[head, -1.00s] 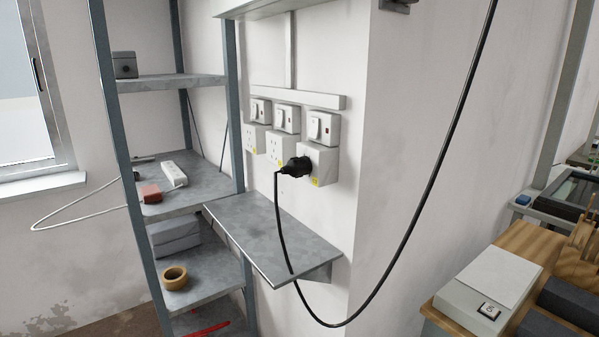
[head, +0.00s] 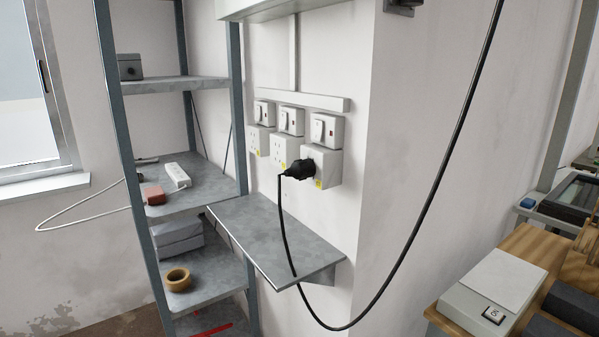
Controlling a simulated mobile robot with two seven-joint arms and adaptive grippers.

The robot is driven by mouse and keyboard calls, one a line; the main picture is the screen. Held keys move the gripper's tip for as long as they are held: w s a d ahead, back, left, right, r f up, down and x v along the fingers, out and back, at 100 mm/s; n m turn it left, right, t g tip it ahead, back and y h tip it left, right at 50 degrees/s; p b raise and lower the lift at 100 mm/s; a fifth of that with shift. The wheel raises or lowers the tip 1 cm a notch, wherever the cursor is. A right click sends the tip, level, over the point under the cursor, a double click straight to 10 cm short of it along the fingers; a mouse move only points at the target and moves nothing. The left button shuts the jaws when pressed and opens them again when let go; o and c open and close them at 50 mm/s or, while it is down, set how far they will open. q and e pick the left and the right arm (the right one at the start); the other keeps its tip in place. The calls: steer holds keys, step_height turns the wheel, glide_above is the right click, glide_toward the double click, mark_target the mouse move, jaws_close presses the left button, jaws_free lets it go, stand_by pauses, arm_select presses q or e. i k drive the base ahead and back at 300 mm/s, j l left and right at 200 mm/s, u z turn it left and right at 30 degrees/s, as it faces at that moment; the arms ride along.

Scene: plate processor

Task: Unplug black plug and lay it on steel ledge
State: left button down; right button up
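The black plug (head: 298,169) sits in the rightmost of three white wall sockets (head: 329,166). Its black cable (head: 284,235) hangs down past the ledge, loops low and rises to the upper right. The steel ledge (head: 273,239) is a bare grey shelf on the wall below the sockets. Neither of my grippers shows in the head view.
A grey shelf rack (head: 188,203) stands left of the ledge, holding a white power strip (head: 176,175), a red-brown block (head: 154,195) and a tape roll (head: 177,279). A wooden bench (head: 540,247) with a pale box (head: 491,288) is at right. A wall corner juts out between.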

mark_target(301, 170)
steer(key=i+j+z, duration=0.15)
steer(key=j+z, duration=0.25)
steer(key=j, duration=1.4)
steer(key=j+z, duration=0.35)
steer(key=j, duration=1.45)
steer(key=k, duration=0.05)
